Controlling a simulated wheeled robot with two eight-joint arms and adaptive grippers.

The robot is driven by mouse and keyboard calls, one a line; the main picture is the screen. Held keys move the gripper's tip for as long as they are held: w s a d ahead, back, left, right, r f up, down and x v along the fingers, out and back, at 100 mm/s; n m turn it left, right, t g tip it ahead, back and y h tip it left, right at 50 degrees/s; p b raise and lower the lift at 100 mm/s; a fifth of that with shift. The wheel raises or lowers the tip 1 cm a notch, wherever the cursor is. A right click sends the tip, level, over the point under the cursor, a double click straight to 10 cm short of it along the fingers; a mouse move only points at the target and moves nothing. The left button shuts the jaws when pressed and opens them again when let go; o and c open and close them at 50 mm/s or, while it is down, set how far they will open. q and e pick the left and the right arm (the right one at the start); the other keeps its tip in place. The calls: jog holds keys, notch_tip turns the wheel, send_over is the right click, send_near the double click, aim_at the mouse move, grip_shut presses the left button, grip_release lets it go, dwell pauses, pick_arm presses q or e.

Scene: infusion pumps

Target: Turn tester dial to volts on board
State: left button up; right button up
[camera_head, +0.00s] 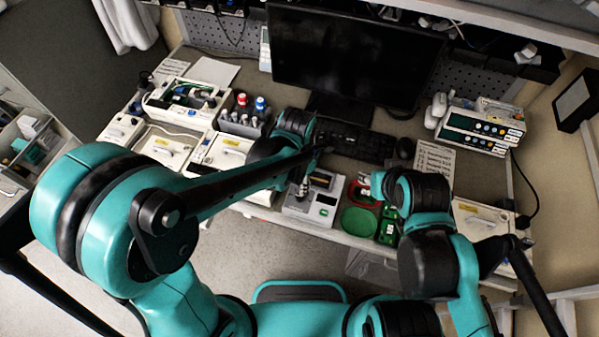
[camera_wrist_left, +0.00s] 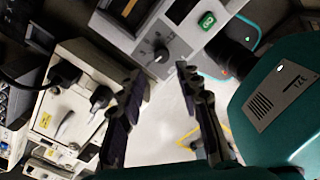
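In the head view my left gripper (camera_head: 302,186) is over the tester's left part, hiding the dial. My right gripper is by the green and red items, mostly hidden by its own arm.
A green round dish (camera_head: 360,221), a red tray (camera_head: 363,193) and a green board (camera_head: 389,230) lie right of the tester. A keyboard (camera_head: 355,141) and monitor (camera_head: 345,60) stand behind. Pumps (camera_head: 480,127) stand at right; opened white housings (camera_head: 185,100) crowd the left.

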aim_at(299, 196)
pick_arm(q)
jog(key=shift+d+n, duration=0.2)
jog(key=shift+n, duration=0.1)
jog(key=shift+f, duration=0.35)
notch_tip(299, 196, down, 6)
jog(key=b, duration=0.5)
jog(key=shift+f, duration=0.25)
jog(key=shift+c, duration=0.2)
jog(key=shift+r, duration=0.2)
grip_shut()
